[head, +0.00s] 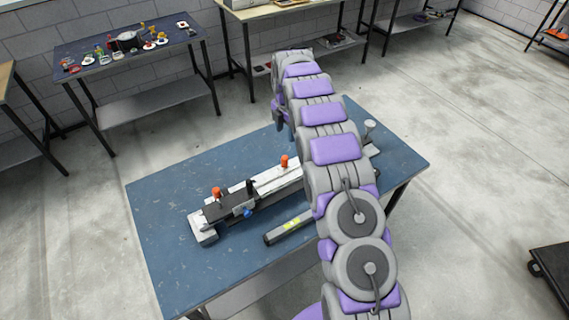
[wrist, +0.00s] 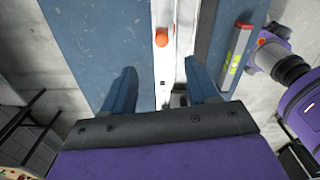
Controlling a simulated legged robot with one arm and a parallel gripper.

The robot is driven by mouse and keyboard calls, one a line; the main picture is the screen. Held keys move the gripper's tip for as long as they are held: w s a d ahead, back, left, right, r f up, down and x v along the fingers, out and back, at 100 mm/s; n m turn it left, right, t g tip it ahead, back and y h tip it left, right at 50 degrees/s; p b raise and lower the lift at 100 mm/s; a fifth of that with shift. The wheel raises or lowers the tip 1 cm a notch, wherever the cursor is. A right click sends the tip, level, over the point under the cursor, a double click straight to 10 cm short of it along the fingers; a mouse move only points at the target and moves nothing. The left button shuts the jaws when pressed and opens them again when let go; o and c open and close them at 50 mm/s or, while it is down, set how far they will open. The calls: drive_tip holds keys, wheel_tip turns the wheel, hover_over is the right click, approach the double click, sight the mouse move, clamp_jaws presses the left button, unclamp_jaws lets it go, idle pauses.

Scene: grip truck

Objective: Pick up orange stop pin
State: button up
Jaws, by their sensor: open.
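Two orange pins stand upright on a long white-and-black fixture (head: 262,182) on the blue table. One orange pin (head: 216,193) is at the fixture's left end. The other orange pin (head: 284,161) is near its middle, just left of my arm. My gripper (head: 281,118) is at the far end of my arm, above the table's back side, and partly hidden. In the wrist view my gripper (wrist: 163,84) is open and empty, its two blue fingers spread. One orange pin (wrist: 161,38) shows beyond the fingertips, apart from them. I cannot tell for certain which pin it is.
A dark level with yellow-green marks (head: 288,228) lies in front of the fixture. My arm hides part of the fixture's right side. The blue table (head: 165,240) is bare at its left. A back-left table (head: 75,54) holds several small items.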

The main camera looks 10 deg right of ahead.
sight(285, 157)
wheel_tip(285, 157, down, 10)
drive_tip(key=shift+f+b, duration=0.1)
drive_tip(key=shift+b, duration=0.5)
drive_tip(key=f, duration=0.3)
drive_tip(key=f+b, duration=0.1)
drive_tip(key=f, duration=0.1)
drive_tip(key=shift+s+a+f, duration=0.15)
drive_tip(key=shift+s+a, duration=0.05)
drive_tip(key=shift+a, duration=0.05)
drive_tip(key=shift+c, duration=0.4)
clamp_jaws()
